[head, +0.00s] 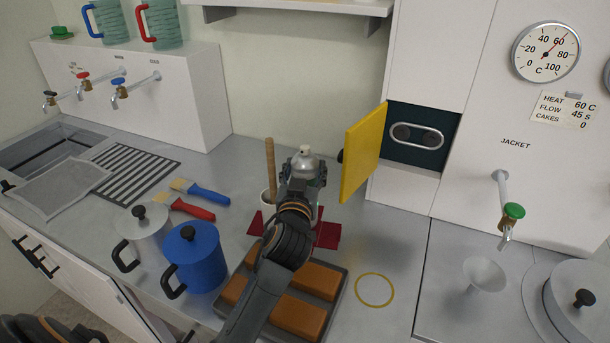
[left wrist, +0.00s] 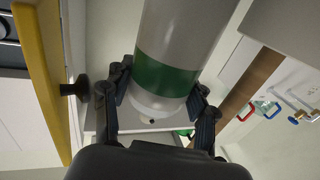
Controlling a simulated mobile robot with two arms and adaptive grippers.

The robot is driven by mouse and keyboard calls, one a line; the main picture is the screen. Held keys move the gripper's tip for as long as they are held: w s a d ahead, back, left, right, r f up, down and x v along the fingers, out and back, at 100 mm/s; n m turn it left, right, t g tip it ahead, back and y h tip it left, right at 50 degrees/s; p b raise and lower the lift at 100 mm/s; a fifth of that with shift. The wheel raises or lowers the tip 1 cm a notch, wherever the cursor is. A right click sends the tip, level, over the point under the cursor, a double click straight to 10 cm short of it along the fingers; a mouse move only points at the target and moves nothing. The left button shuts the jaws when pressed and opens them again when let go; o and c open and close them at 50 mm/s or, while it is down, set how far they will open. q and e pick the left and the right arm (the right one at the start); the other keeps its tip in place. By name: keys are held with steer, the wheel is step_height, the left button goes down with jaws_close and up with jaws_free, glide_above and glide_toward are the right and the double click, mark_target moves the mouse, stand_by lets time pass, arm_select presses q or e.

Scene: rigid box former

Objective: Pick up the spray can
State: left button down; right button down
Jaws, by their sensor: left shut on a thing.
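The spray can (head: 304,163) stands upright near the back wall, with its silver-grey top and pale nozzle showing above my left gripper (head: 303,182). In the left wrist view the spray can (left wrist: 182,35) is a grey cylinder with a green band and a pale end. The left gripper (left wrist: 160,100) is shut on it, one finger on each side near the green band. My gripper and arm hide the can's lower part in the head view, so I cannot tell whether its base touches the counter. My right gripper is not in view.
The open yellow door (head: 362,153) is close right of the can. A wooden handle (head: 270,160) stands in a pot just left. A red cloth (head: 327,236) and a tray of brown bars (head: 298,318) lie below. A blue pot (head: 194,258) and brushes (head: 192,208) are left.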

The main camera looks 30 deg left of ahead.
arm_select(q)
step_height(320, 180, up, 17)
steer(key=shift+r+p, duration=0.2)
steer(key=shift+p, duration=0.1)
